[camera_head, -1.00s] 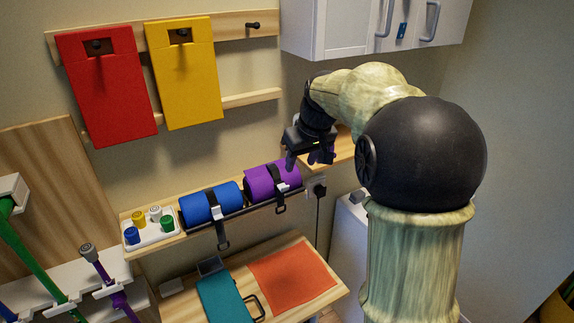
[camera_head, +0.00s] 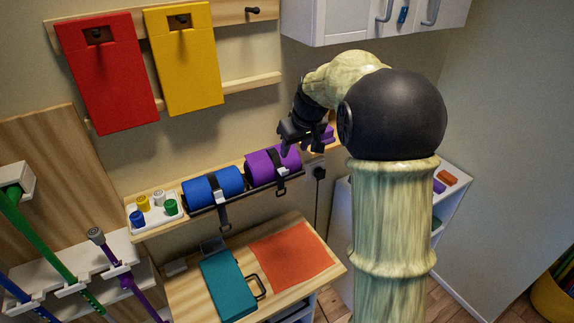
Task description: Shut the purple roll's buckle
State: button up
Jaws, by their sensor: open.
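The purple roll (camera_head: 262,168) lies on a wall shelf, to the right of a blue roll (camera_head: 212,186). A dark strap with a light buckle (camera_head: 279,170) crosses its front, and the strap's end hangs below the shelf edge. Whether the buckle is open or shut is too small to tell. My gripper (camera_head: 295,148) is open just above and at the right end of the purple roll, with its fingers pointing down. I cannot tell whether it touches the roll.
A white tray (camera_head: 150,219) with several coloured pots stands left of the blue roll. Below, a wooden bench holds a teal case (camera_head: 228,287) and an orange mat (camera_head: 300,252). Red (camera_head: 112,75) and yellow (camera_head: 183,60) mats hang above. White cabinets (camera_head: 335,22) are at the upper right.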

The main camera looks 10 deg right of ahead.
aim_at(286, 171)
jog(key=p+x, duration=0.3)
jog(key=x, duration=0.8)
jog(key=shift+w+f+p, duration=0.1)
jog(key=shift+p, duration=0.25)
jog(key=c, duration=1)
